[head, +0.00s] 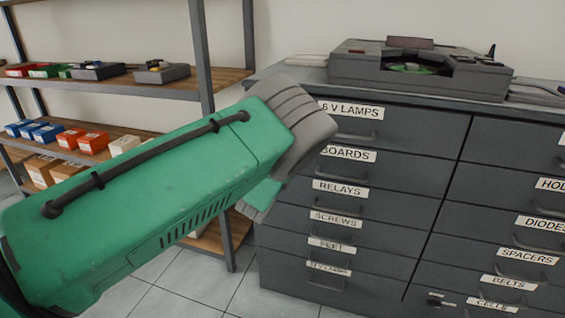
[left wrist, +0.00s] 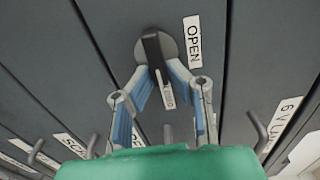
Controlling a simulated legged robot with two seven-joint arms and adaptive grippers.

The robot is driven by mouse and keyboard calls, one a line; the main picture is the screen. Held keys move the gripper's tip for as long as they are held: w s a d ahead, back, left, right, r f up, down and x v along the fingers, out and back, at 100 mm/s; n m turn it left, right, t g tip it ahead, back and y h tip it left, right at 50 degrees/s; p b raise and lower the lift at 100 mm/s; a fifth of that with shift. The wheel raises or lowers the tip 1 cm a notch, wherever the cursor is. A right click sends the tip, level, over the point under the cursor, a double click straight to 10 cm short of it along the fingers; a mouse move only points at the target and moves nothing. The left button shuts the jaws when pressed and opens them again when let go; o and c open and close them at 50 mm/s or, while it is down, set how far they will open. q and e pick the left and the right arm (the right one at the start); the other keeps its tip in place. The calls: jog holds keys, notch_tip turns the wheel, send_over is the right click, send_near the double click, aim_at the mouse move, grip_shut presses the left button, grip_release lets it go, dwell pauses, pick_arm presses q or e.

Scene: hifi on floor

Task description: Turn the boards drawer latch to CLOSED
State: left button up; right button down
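In the left wrist view the latch (left wrist: 151,46) is a dark lever on a round grey plate. An OPEN label (left wrist: 192,40) is on the plate's right side in that view. A second label (left wrist: 167,91), partly hidden and hard to read, is below it, and the lever points toward this label. In the head view the BOARDS label (head: 348,154) shows, but my green left arm hides the latch and fingertips. My right gripper is not in view.
The grey drawer cabinet (head: 390,190) has protruding handles and labels such as RELAYS (head: 340,188) and SCREWS (head: 335,218). A shelf (head: 130,85) with boxes stands at the left, behind my arm.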

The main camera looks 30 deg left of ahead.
pick_arm(q)
jog(key=o, duration=0.3)
jog(key=shift+d+f, duration=0.35)
jog(key=shift+w+r, duration=0.1)
jog(key=shift+r, duration=0.1)
jog(key=v, duration=1.2)
